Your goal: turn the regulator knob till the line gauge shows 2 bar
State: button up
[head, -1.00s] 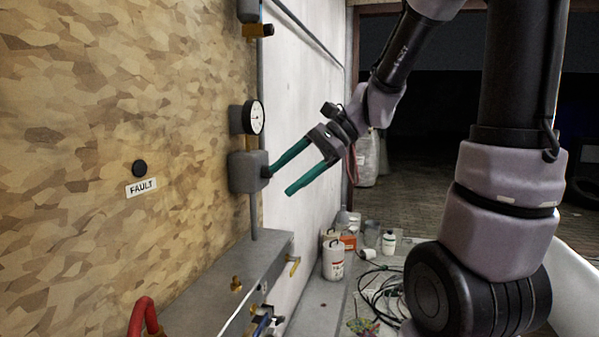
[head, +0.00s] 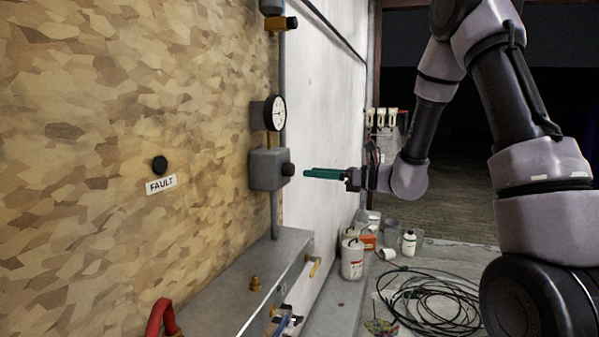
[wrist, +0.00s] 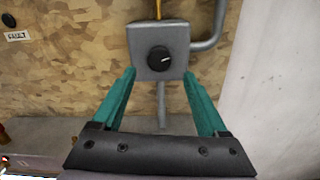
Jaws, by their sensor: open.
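The regulator is a grey box on the wall (head: 266,170) with a black knob (head: 288,169) on its front. In the wrist view the knob (wrist: 159,59) shows a white mark pointing right and slightly up. The round white-faced line gauge (head: 277,113) sits just above the box; its reading is too small to tell. My gripper (head: 306,173) has green fingers and is level with the knob, a short gap to its right. In the wrist view my gripper (wrist: 160,75) is open and empty, its fingertips below and to either side of the knob, not touching it.
A black button (head: 160,165) with a FAULT label (head: 161,184) is on the wall at left. A grey bench (head: 230,285) with brass fittings and a red hose (head: 160,316) lies below. Bottles and coiled black cable (head: 435,300) are on the floor at right.

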aim_at(293, 170)
jog(key=x, duration=0.6)
jog(key=shift+s, duration=0.1)
grip_shut()
jog(key=shift+m, duration=1.8)
grip_release()
jog(key=v, duration=1)
jog(key=shift+d, duration=0.35)
